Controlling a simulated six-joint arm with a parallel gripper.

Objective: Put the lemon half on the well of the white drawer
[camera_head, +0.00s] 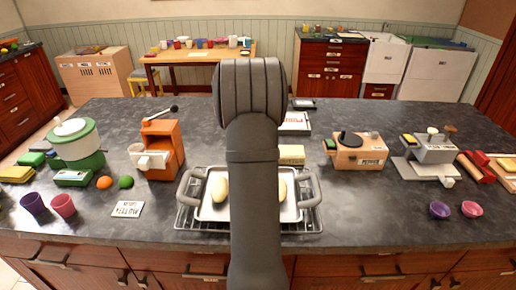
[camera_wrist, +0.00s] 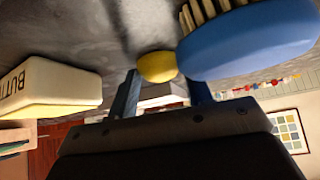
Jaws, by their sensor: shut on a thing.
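In the wrist view my gripper (camera_wrist: 160,84) has its two dark fingers apart, with the yellow lemon half (camera_wrist: 157,66) held at their tips. In the head view my own arm hides both the gripper and the lemon half. A pale box-like thing (camera_wrist: 163,97) shows between the fingers, partly covered; I cannot tell whether it is the white drawer. In the head view a white piece with red print (camera_head: 295,122) lies behind my arm, partly hidden. A white box-like part (camera_head: 152,160) sticks out of the orange machine (camera_head: 162,142). No drawer well shows clearly.
A blue brush (camera_wrist: 248,45) is close to the right finger in the wrist view, and a yellow butter block (camera_wrist: 55,90) is at left. In the head view a tray (camera_head: 210,211) with pale oval items stands at the counter's front. Bare counter (camera_head: 375,205) lies to its right.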

